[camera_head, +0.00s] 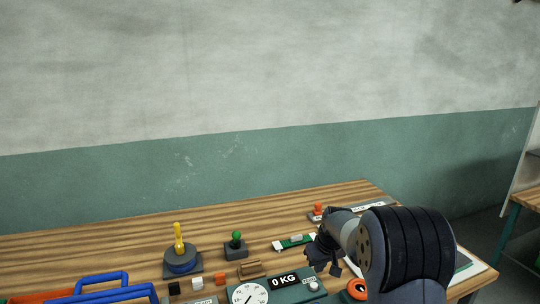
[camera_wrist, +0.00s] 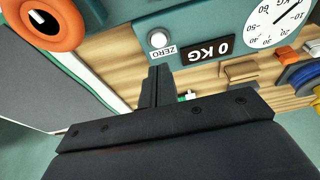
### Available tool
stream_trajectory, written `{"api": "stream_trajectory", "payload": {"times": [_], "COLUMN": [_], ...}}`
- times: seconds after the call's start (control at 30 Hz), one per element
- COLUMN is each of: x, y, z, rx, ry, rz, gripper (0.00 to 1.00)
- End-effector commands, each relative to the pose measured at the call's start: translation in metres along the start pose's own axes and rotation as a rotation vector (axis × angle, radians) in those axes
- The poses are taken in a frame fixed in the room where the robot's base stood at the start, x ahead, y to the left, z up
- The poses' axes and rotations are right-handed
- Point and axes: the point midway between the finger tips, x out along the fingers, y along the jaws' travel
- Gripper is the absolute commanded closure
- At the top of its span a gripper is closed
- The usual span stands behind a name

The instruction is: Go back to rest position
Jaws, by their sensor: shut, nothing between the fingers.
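My gripper (camera_head: 322,256) is over the right part of the wooden table, above and close to a teal scale. It also shows in the wrist view (camera_wrist: 158,72), with its dark fingers together and nothing visible between them. The arm comes in from the lower right. The scale (camera_head: 310,293) has a white dial, a "0 KG" display and a ZERO button; in the wrist view its teal housing (camera_wrist: 180,62) lies just beyond the fingertips. I cannot tell the exact gap to the scale.
An orange ring-shaped thing (camera_head: 357,289) is right of the scale. A green-knobbed lever (camera_head: 236,246), a yellow-handled blue-and-grey device (camera_head: 182,262) and blue-handled items (camera_head: 102,279) are to the left. An orange-topped button (camera_head: 318,209) is behind my gripper. The table's back left (camera_head: 90,248) is clear.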

Motion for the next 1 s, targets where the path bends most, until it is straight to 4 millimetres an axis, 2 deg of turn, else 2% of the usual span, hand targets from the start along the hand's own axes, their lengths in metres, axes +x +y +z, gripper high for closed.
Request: {"api": "stream_trajectory", "payload": {"times": [0.2, 0.27, 0.4, 0.6, 0.73, 1.0], "x": [0.035, 0.031, 0.002, -0.025, -0.032, -0.032], "y": [0.002, 0.008, 0.007, 0.007, 0.007, 0.007], "z": [-0.002, -0.006, -0.006, -0.006, -0.006, -0.006], "rx": [0.001, 0.001, -0.001, -0.001, -0.001, 0.000], "ry": [-0.001, -0.010, -0.009, -0.012, -0.014, -0.015], "rz": [-0.001, -0.003, -0.003, -0.004, -0.005, -0.005], "gripper": [1.00, 1.00, 1.00, 1.00, 1.00, 1.00]}}
